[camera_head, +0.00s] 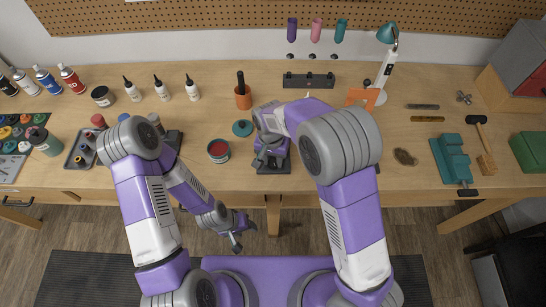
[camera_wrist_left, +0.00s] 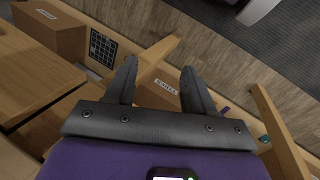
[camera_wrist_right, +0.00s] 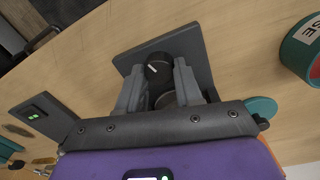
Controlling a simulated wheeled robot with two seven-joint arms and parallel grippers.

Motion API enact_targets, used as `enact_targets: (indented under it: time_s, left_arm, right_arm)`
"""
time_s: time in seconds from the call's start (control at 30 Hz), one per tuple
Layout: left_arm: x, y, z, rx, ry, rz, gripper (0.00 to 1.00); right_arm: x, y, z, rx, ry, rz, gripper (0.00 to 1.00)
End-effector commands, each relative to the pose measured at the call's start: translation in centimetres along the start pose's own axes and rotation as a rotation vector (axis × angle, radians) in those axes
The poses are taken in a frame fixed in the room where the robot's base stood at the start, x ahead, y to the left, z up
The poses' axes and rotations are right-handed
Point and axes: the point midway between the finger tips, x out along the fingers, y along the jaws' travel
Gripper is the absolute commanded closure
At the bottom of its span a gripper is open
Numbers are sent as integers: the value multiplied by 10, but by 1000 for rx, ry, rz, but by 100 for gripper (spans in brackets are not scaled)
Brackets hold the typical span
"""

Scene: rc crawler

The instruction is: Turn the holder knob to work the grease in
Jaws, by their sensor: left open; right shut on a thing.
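The holder knob (camera_wrist_right: 158,68) is a black round knob with a white mark line. It stands on a dark grey holder base (camera_wrist_right: 196,48) on the wooden bench. My right gripper (camera_wrist_right: 158,78) is shut on the knob, one finger on each side, as the right wrist view shows. In the head view my right gripper (camera_head: 270,152) hides most of the holder. The holder's dark base (camera_head: 272,168) shows below it. My left gripper (camera_head: 238,240) is open and empty, in front of the bench edge over the floor. The left wrist view shows its two fingers (camera_wrist_left: 157,85) apart.
A green grease tin (camera_wrist_right: 300,52) with an open red-brown top (camera_head: 218,149) stands left of the holder. Its teal lid (camera_head: 242,128) lies behind. An orange cup (camera_head: 243,98) holds a dark handle.

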Motion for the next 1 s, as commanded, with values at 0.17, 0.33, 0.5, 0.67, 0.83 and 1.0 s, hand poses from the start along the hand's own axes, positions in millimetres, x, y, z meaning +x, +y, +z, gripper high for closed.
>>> enact_targets:
  time_s: [0.17, 0.33, 0.5, 0.67, 0.83, 1.0]
  left_arm:
    - [-4, 1, 0, 0, 0, 0, 46]
    - [-5, 2, 0, 0, 0, 0, 46]
    - [-6, 2, 0, 0, 0, 0, 46]
    - [-6, 2, 0, 0, 0, 0, 46]
    - [-6, 2, 0, 0, 0, 0, 46]
    - [-6, 2, 0, 0, 0, 0, 46]
  right_arm:
    - [-2, 0, -1, 112, -2, -2, 96]
    - [-2, 0, -1, 181, -5, -1, 96]
    - [-1, 0, -1, 220, -8, -2, 96]
    - [-1, 0, -1, 233, -8, -2, 96]
    - [-1, 0, -1, 234, -8, -2, 96]
    - [-1, 0, -1, 233, -8, -2, 64]
